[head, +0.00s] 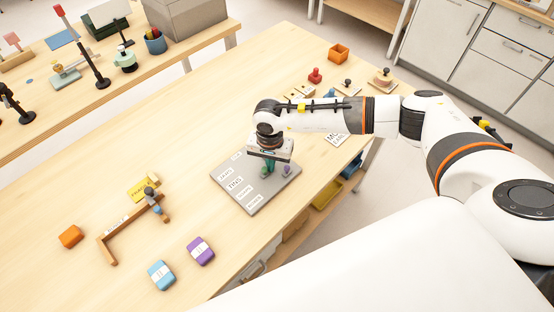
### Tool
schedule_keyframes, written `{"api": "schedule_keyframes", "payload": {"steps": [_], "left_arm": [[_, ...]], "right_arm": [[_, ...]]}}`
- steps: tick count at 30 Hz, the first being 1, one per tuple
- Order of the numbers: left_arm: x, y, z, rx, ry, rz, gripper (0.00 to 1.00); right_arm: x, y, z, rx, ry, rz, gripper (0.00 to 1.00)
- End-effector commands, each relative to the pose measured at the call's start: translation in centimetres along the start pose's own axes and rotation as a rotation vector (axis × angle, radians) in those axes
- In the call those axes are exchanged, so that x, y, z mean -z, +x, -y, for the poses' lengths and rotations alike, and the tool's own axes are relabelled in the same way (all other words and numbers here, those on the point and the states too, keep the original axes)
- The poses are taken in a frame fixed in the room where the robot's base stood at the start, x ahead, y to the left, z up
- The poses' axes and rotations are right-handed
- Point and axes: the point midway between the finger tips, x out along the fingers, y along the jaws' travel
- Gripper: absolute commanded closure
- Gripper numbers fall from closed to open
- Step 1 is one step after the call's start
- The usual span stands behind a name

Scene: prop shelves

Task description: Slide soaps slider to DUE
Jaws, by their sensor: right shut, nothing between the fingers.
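A grey board (262,198) lies on the wooden table near its front edge. White labels (235,185) stand in a row along its left part; their words are too small to read surely. My right gripper (268,164) points down over the board's far right part, shut with nothing held. A green knob (264,172) shows right under its fingers, and a purple knob (286,170) stands just right of it. The gripper hides part of the board behind it. I cannot tell which knob is the soaps slider, or whether the fingers touch one. My left gripper is not in view.
An orange block (71,237), a wooden bracket (108,250), a yellow block (143,187), a blue block (162,275) and a purple block (201,251) lie left of the board. An orange box (338,53) stands at the far end. The table's middle is clear.

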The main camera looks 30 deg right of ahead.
Motion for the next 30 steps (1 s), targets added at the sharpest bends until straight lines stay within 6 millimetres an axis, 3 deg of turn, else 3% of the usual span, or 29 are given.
{"api": "schedule_keyframes", "payload": {"steps": [8, 20, 30], "left_arm": [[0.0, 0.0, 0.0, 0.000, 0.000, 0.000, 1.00], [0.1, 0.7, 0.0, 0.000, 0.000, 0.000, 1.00], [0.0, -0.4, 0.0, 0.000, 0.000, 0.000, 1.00]], "right_arm": [[1.0, 0.0, -0.6, -0.001, -0.002, 0.000, 1.00], [0.3, 0.1, -0.2, -0.001, 0.000, 0.001, 1.00], [0.2, -1.8, -0.2, -0.001, -0.001, 0.001, 1.00]]}}
